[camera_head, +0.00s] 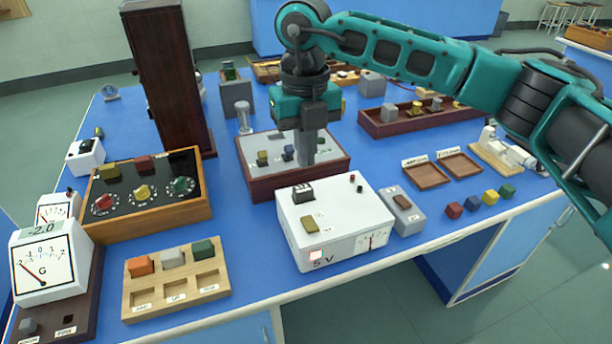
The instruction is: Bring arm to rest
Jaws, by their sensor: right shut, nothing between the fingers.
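My right arm (400,50), teal and black, reaches in from the right edge. It bends down over the middle of the blue bench. My right gripper (308,160) points downward with its fingers shut and nothing held. Its tips are above or at the grey-topped wooden box (258,150) that carries small knobs; I cannot tell whether they touch it. The gripper hides part of the box's top. My left arm and left gripper are not in view.
The white 5 V supply (330,232) stands just in front of the gripper. A tall dark wooden case (165,75) rises at the left. A long wooden tray (385,122) lies under the arm. Small coloured cubes (472,203) sit near the bench's right front edge.

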